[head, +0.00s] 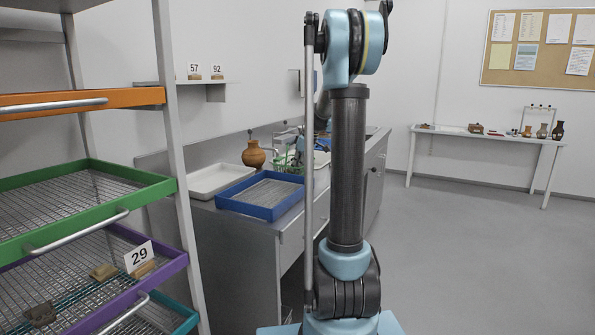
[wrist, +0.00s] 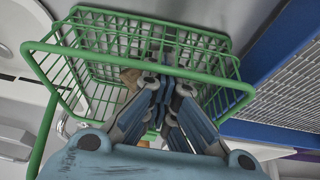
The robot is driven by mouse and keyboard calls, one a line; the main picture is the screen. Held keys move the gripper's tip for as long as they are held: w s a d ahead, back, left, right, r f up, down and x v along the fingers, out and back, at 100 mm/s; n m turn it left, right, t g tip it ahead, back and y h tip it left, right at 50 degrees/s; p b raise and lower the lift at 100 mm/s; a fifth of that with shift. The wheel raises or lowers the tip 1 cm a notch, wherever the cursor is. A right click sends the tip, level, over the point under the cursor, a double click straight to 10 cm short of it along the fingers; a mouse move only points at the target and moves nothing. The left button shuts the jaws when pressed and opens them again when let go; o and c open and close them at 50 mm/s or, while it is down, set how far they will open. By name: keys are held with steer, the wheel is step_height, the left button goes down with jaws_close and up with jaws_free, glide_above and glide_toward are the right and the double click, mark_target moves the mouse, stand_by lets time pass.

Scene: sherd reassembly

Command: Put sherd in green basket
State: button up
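The green wire basket (wrist: 205,42) fills the upper middle of the wrist view. In the head view, green wire (head: 283,160) shows on the counter, partly hidden behind my arm. My gripper (wrist: 167,88) reaches over the basket's near rim, its fingertips close together over the opening. A brown sherd-like piece (wrist: 129,76) shows just left of the fingertips, partly covered by a finger; whether it is held or lies in the basket is unclear. A smaller tan patch (wrist: 147,139) shows lower between the gripper's links. In the head view the gripper is not clearly visible.
A blue mesh tray (head: 262,194) lies beside the basket, with a white tray (head: 217,181) and brown jar (head: 254,155) nearby. The rack at left has a green tray (head: 150,191) and a purple tray (head: 175,263) with several sherds and a 29 card. Floor at right is clear.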

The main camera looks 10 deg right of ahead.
steer(key=o, duration=1.5)
